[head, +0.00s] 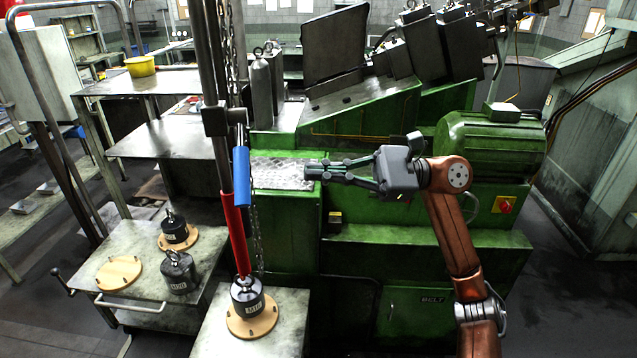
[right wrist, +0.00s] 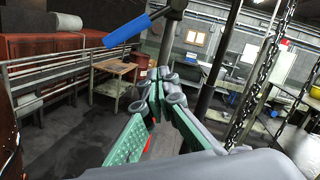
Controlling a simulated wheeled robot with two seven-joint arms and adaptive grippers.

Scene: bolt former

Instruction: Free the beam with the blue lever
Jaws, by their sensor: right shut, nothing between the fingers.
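The blue lever (head: 241,177) hangs almost upright beside a dark vertical post (head: 211,70), left of centre in the head view. Its blue handle (right wrist: 127,28) also shows at the upper left in the right wrist view, joined to a dark metal part. A red bar (head: 235,232) runs down just below and left of the lever. I cannot tell which part is the beam. My right gripper (head: 309,170) is shut and empty, pointing left, to the right of the lever and apart from it. My left gripper is not in view.
A weight (head: 247,296) on a wooden disc stands below the red bar. More weights (head: 179,271) stand on a trolley (head: 128,297) at left. A chain (right wrist: 264,68) hangs near the post. The green machine (head: 350,255) lies below my right gripper.

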